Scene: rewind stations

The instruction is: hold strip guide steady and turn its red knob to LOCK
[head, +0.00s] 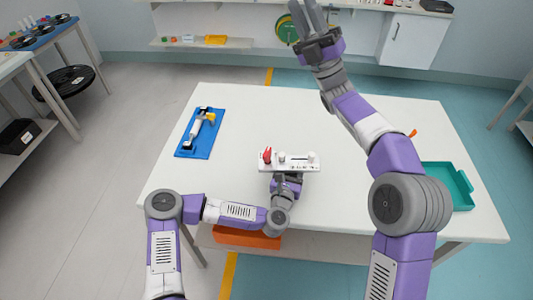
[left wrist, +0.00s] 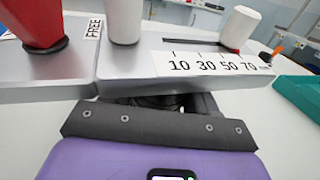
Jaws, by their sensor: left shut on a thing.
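The strip guide (head: 300,168) is a light metal block above the near middle of the table. Its red knob (head: 267,156) stands at its left end. In the left wrist view, the guide (left wrist: 130,66) fills the upper part, with the red knob (left wrist: 38,22) cut off at top left. The word FREE is printed just right of the knob; LOCK is not visible. My left gripper (head: 287,176) is shut on the guide's near side; its fingertips are mostly hidden. My right gripper (head: 312,18) is raised far beyond the guide, fingers apart and empty.
A blue tray (head: 186,149) with a white and yellow tool lies left on the white table (head: 235,105). A teal tray (head: 463,200) is at the right edge, and an orange bin (head: 247,239) is below the near edge. The table between is mostly clear.

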